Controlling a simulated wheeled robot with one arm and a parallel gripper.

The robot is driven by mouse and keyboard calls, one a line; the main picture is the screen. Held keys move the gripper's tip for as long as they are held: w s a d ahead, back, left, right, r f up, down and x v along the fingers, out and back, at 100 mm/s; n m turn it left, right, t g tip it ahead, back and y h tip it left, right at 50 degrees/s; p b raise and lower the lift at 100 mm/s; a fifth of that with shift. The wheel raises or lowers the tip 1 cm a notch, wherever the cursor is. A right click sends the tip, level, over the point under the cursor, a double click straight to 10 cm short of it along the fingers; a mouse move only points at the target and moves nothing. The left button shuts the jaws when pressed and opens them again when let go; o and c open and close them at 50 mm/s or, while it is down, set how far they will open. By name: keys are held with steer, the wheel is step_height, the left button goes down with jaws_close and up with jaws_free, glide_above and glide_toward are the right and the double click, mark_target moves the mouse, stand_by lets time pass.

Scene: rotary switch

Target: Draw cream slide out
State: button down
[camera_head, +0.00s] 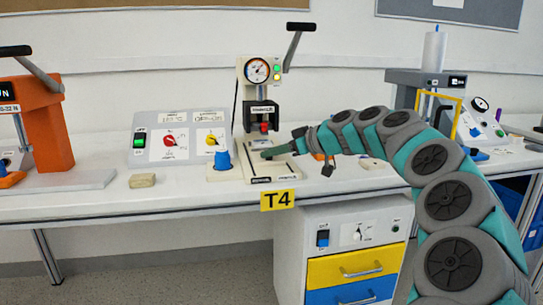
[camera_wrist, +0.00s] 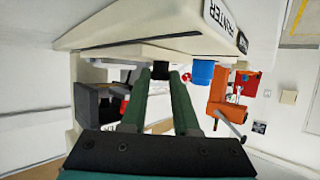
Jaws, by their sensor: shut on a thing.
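The small press (camera_head: 262,95) stands on the bench above the T4 label, with a cream base (camera_head: 262,182) running toward the front edge. The cream slide appears to lie low on this base; in the head view my gripper (camera_head: 272,153) partly covers it and I cannot trace its outline. My gripper reaches in from the right, low over the base. In the wrist view its two green fingers (camera_wrist: 160,78) close on a small black knob (camera_wrist: 160,69) just beside a cream part (camera_wrist: 140,50). Whether the knob belongs to the slide is hard to tell.
A control box (camera_head: 180,138) and a tan block (camera_head: 142,181) are farther left, then an orange press (camera_head: 48,125). A grey press (camera_head: 425,85) stands to the right. A drawer cabinet (camera_head: 340,235) is below.

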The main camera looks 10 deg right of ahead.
steer(key=s+b, duration=0.5)
steer(key=s, duration=0.4)
steer(key=shift+s, duration=0.4)
steer(key=c, duration=0.7)
jaws_free()
steer(key=shift+s, duration=0.1)
steer(key=shift+o, duration=0.2)
steer(key=shift+d+r, duration=0.1)
steer(key=v, duration=0.7)
steer(key=shift+s+d, duration=0.25)
steer(key=shift+s, duration=0.05)
